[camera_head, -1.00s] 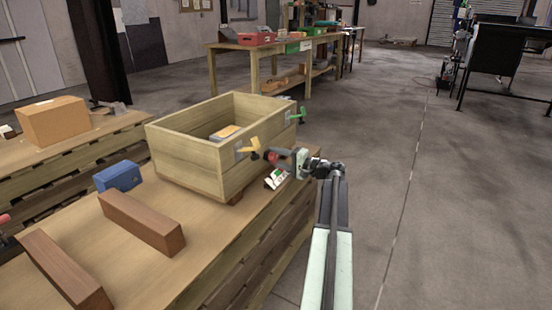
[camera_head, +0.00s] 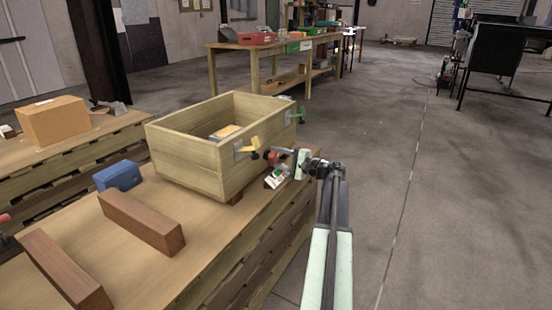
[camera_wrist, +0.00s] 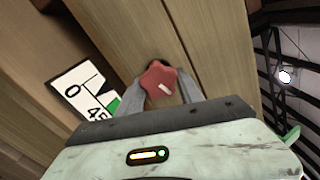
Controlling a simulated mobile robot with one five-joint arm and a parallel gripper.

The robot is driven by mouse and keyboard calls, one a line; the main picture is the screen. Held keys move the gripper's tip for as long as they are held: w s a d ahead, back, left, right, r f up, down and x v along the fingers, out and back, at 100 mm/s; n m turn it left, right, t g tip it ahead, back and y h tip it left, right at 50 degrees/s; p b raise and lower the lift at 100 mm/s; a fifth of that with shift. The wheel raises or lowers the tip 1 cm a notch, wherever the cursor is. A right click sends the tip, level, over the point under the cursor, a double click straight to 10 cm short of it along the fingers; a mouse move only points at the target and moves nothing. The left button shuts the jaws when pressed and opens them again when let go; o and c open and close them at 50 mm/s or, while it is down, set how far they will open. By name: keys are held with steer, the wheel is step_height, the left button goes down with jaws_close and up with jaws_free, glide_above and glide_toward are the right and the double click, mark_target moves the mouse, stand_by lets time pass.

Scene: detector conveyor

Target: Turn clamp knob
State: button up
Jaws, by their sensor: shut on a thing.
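A yellow clamp handle (camera_head: 248,148) and a green one (camera_head: 296,116) stick out from the box. A blue block (camera_head: 118,176) and two brown beams (camera_head: 141,221) lie on the table to the left. Open floor is on the right.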

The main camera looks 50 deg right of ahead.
steer(key=o, duration=1.4)
steer(key=v, duration=0.7)
steer(key=shift+s+d, duration=0.1)
steer(key=shift+s, duration=0.3)
